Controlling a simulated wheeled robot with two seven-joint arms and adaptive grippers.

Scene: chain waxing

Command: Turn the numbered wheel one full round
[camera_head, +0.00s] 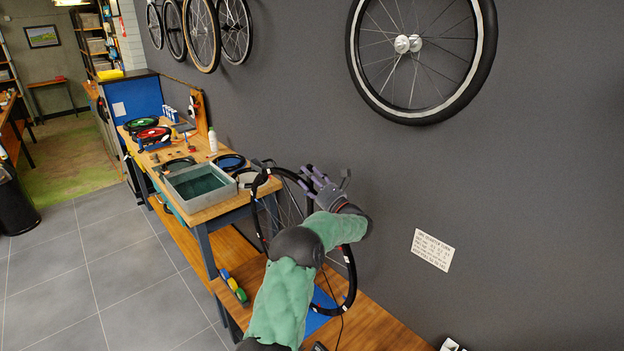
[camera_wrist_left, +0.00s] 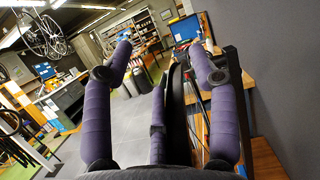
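The wheel (camera_head: 351,283) stands upright beside the workbench, close to the grey wall. Its black tyre carries small red and white marks; numbers are too small to read. My left gripper (camera_head: 312,181), with purple fingers, is at the wheel's upper right rim, and my green-sleeved arm hides much of the wheel's middle. In the left wrist view my left gripper (camera_wrist_left: 160,52) has its fingers spread apart. The black tyre (camera_wrist_left: 175,105) runs between the short middle finger and the right finger, with no clear grip on it. My right gripper is in neither view.
The wooden workbench (camera_head: 232,205) holds a grey metal tray (camera_head: 168,190), a white bottle (camera_head: 213,141) and several small wheels. A large wheel (camera_head: 480,60) hangs on the wall above a white sign (camera_head: 432,249). The tiled floor (camera_head: 120,270) on the left is clear.

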